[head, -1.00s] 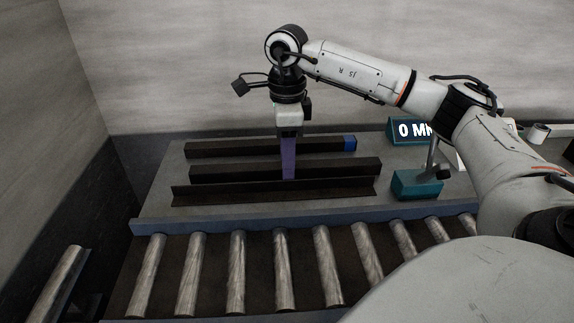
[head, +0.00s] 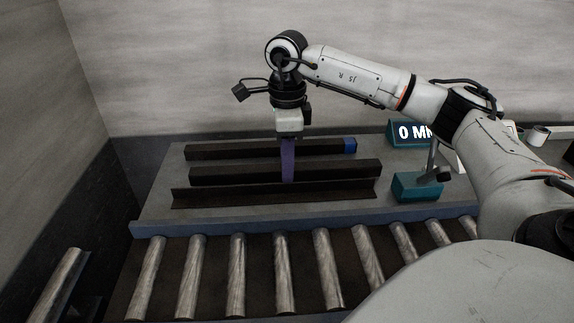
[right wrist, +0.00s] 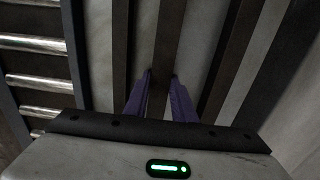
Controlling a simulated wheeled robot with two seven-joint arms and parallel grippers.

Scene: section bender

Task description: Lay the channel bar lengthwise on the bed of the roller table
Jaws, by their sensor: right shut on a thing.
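The channel bar (head: 235,173) appears to be the middle of three dark bars lying parallel on the grey table. My right gripper (head: 288,180) comes down on it from above, its purple fingers near the bar's middle. In the right wrist view the fingers (right wrist: 160,78) are shut on the bar (right wrist: 170,40), one on each side. The bar looks level and at table height; I cannot tell if it is lifted. The roller table (head: 300,225) lies in front, its bed of metal rollers (head: 283,270) empty where visible. My left gripper is not in view.
A dark bar with an upright flange (head: 270,194) lies in front of the held bar. Another bar (head: 230,151) with a blue end lies behind it. A teal-based stand (head: 416,187) and a display (head: 405,131) are at the right. A wall rises behind.

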